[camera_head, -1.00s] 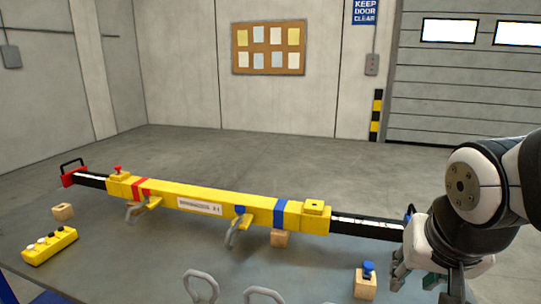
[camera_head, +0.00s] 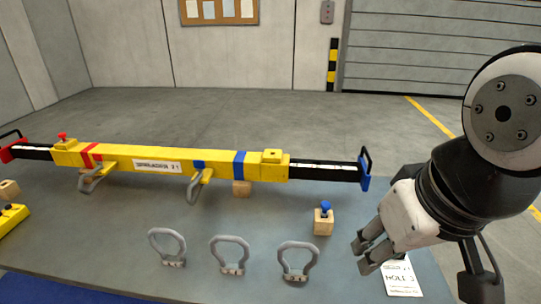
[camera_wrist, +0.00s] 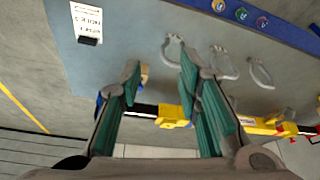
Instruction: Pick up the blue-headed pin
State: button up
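The blue-headed pin (camera_head: 326,206) stands upright in a small wooden block (camera_head: 323,225) on the grey table, right of centre in the head view. My gripper (camera_head: 363,252) is to the right of the pin and nearer the camera, apart from it. In the wrist view my gripper (camera_wrist: 162,75) is open, its green-padded fingers spread with nothing held between them. A bit of wooden block (camera_wrist: 144,76) shows beside the left finger there. The pin's blue head cannot be made out in that view; the finger seems to cover it.
A yellow spreader beam (camera_head: 215,163) with black end bars lies behind the pin. Several grey shackles (camera_head: 231,254) stand along the front. A white card (camera_head: 401,277) lies beneath my gripper.

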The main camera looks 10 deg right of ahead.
aim_at(326, 206)
jog(key=i+j+z, duration=0.15)
jog(key=z, duration=0.2)
jog(key=j+z, duration=0.35)
jog(key=i+j+z, duration=0.15)
jog(key=z, duration=0.2)
